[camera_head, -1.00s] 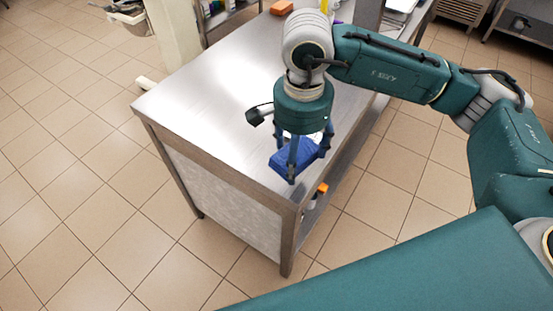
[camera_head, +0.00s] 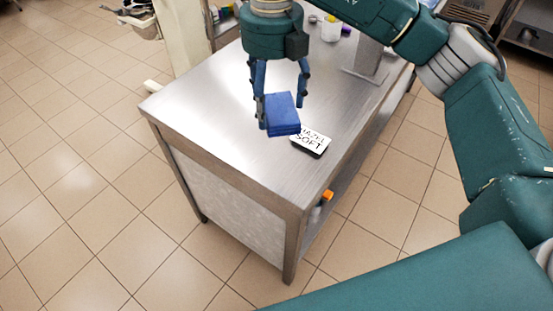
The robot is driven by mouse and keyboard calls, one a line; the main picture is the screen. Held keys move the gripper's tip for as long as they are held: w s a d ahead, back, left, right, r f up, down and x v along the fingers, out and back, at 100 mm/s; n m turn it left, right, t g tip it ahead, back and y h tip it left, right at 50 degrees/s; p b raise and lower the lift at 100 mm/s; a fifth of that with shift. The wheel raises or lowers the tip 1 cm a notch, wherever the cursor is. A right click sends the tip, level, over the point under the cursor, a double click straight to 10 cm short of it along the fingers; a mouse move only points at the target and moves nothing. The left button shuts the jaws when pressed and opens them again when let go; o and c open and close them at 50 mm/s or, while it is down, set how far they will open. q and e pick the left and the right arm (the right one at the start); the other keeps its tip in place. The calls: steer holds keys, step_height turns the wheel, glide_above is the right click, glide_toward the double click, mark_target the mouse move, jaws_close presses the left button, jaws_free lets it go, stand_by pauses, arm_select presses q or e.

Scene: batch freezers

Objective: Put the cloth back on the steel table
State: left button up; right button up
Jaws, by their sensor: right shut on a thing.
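The blue folded cloth (camera_head: 282,114) is between the fingers of my right gripper (camera_head: 281,108), which is shut on it over the steel table (camera_head: 215,115). The picture does not clearly show whether the cloth touches the table top. A black-edged label sign (camera_head: 311,141), reading something like "HAZEL SOFT", lies on the table just right of the cloth, near the right edge. My left gripper is not in view.
A white cup (camera_head: 331,29) stands at the back of the table, near a steel upright (camera_head: 366,60). An orange item (camera_head: 327,196) shows below the right edge. The left and front of the table top are clear.

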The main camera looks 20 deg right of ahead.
step_height(320, 180, down, 18)
steer(key=p, duration=0.4)
steer(key=shift+r, duration=0.15)
steer(key=shift+f, duration=0.2)
steer(key=o, duration=1)
steer(key=shift+r, duration=0.1)
